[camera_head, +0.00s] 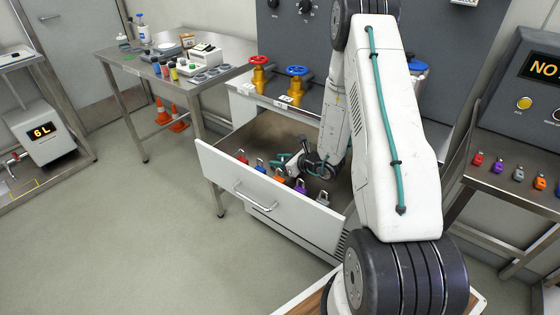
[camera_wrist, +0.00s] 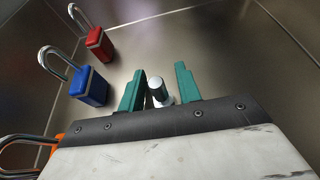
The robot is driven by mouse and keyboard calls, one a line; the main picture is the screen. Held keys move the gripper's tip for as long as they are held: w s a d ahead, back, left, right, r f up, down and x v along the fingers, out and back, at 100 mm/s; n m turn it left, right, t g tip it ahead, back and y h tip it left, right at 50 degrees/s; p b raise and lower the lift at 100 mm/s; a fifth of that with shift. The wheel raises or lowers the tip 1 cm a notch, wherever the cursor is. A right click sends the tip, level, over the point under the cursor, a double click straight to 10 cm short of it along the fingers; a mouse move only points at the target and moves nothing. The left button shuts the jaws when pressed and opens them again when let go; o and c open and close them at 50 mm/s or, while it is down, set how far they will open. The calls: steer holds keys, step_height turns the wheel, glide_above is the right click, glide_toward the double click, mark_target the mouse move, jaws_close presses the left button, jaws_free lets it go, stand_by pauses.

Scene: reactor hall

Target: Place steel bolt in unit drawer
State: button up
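The unit drawer (camera_head: 245,184) is pulled open, with a white front, a bar handle and a metal inside. My gripper (camera_head: 284,160) is down inside the drawer. In the wrist view, the teal fingers of my gripper (camera_wrist: 161,72) stand apart. The steel bolt (camera_wrist: 158,92), a short shiny cylinder with a head, is between them over the drawer floor (camera_wrist: 215,40). It is close to the left finger, with a gap to the right one. I cannot tell whether it touches the floor. I cannot make the bolt out in the head view.
Padlocks line the drawer's front side, among them a red one (camera_wrist: 98,43), a blue one (camera_wrist: 90,85), an orange one (camera_head: 280,175) and a purple one (camera_head: 300,186). A bench (camera_head: 130,62) with bottles stands at the left. Red and blue valves (camera_head: 297,72) stand above the drawer.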

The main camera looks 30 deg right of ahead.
steer(key=shift+r, duration=0.2)
steer(key=v, duration=1.1)
steer(key=shift+s+d, duration=0.1)
steer(key=shift+s, duration=0.15)
steer(key=shift+s+r, duration=0.1)
steer(key=shift+r, duration=0.15)
steer(key=s+a+r+n+g+y, duration=0.3)
steer(key=a+r+n+g, duration=0.1)
steer(key=a+r+n, duration=0.55)
steer(key=s+a+r+n+g+y, duration=0.3)
steer(key=a+r+n+g, duration=0.2)
steer(key=a+r+n, duration=0.45)
steer(key=s+a+r+n+g+h, duration=0.2)
steer(key=s+a+r+n, duration=0.15)
steer(key=s, duration=0.25)
steer(key=s+a+r+n+g+h, duration=0.2)
steer(key=s+a+r+n, duration=0.15)
steer(key=s, duration=0.25)
steer(key=s+d+r+n+t+h, duration=0.1)
steer(key=s+d+r+n+h, duration=0.2)
steer(key=s+d+n+h, duration=0.2)
steer(key=s+n+h, duration=0.1)
steer(key=s, duration=0.1)
steer(key=shift+s+d+r+t+h, duration=0.25)
steer(key=shift+s+r+t+h, duration=0.05)
steer(key=shift+s+r+t, duration=0.1)
